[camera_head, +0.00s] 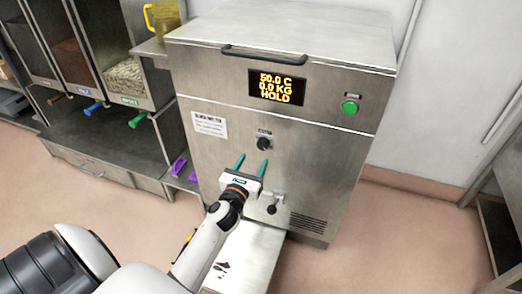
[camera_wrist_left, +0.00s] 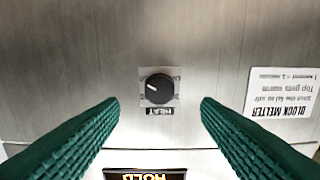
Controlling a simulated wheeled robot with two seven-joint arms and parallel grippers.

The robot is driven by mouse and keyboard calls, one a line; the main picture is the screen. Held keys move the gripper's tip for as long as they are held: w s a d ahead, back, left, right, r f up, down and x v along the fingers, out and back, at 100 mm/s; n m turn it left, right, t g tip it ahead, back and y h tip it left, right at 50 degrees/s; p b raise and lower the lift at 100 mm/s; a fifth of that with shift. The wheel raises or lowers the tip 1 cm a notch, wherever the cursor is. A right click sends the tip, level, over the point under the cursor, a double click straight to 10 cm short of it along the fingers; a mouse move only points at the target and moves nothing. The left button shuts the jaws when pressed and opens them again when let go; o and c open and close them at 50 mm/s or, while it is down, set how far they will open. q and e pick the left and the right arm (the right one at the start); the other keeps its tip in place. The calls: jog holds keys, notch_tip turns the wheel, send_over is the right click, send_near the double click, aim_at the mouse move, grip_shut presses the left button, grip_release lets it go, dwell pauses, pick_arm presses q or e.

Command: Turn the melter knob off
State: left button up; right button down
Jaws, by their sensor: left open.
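The melter (camera_head: 330,150) is a steel cabinet; its display (camera_head: 276,87) reads 50.0 C, 0.0 KG, HOLD. The black round melter knob (camera_head: 264,143) is on its front below the display. In the left wrist view the knob (camera_wrist_left: 159,88) appears upside down, above a HEAT label, with a white pointer mark towards the upper left. My left gripper (camera_head: 251,163) is open and empty in front of the panel. In the wrist view its green fingers (camera_wrist_left: 159,103) frame the knob on both sides, apart from it. My right gripper is not in view.
A green button (camera_head: 350,107) is at the panel's upper right. A small black-handled valve (camera_head: 272,209) is low on the front, right of my gripper. A bar handle (camera_head: 278,54) crosses the top edge.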

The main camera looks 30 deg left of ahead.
aim_at(262, 147)
pick_arm(q)
jog(key=x, duration=0.7)
jog(key=shift+w+b, duration=0.35)
jog(key=shift+b, duration=0.05)
jog(key=shift+c, duration=0.6)
jog(key=c, duration=0.9)
